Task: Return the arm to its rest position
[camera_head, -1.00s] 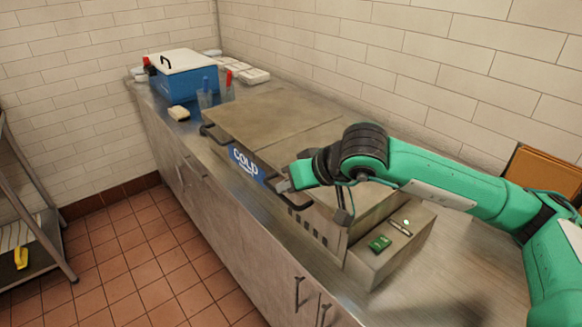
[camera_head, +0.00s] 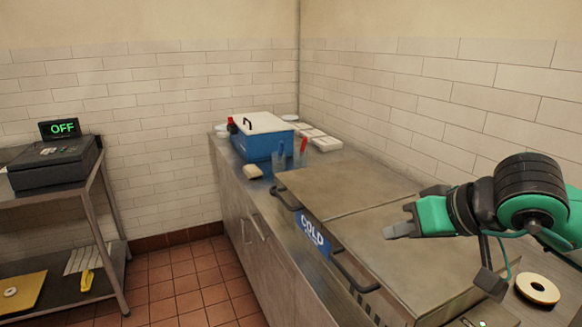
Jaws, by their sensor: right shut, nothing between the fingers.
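My right arm comes in from the right edge, green with black joints. My right gripper (camera_head: 400,230) is shut and empty. It points left, in front of the lidded metal unit with a blue COLD label (camera_head: 312,234), and seems to be above its top; I cannot tell the exact gap. My left gripper is not in view.
A blue box with a white lid (camera_head: 262,138) stands at the counter's far end, beside cups with red and blue items (camera_head: 290,158). A shelf at left holds a dark device with an OFF display (camera_head: 62,128). Floor between is clear.

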